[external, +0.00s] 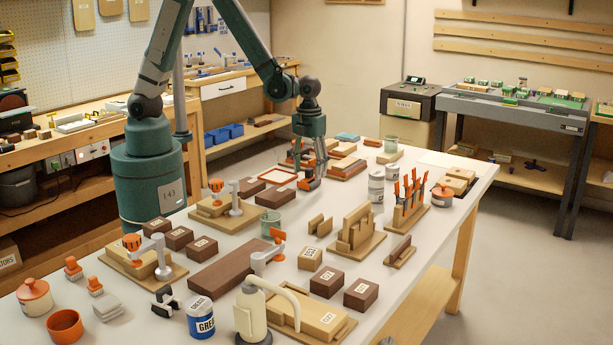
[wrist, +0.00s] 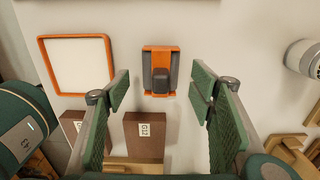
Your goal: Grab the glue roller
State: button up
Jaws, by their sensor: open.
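An orange and dark grey item (wrist: 160,60), which looks like the glue roller, lies on the white bench top in the wrist view. It has orange ends and a dark rounded part in the middle. My gripper (wrist: 160,93) is open, with one green finger on each side of the item's near end and clear gaps on both sides. Nothing is held. In the external view my gripper (external: 311,180) points down over the far middle of the bench.
An orange-rimmed square frame (wrist: 76,64) lies left of the item. Brown labelled blocks (wrist: 146,133) lie on the near side. A white jar (wrist: 303,58) stands to the right. A rack of orange-handled tools (external: 408,205) stands right of my gripper.

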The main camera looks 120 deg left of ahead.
aim_at(309, 169)
jog(key=shift+f, duration=1.55)
jog(key=c, duration=1.3)
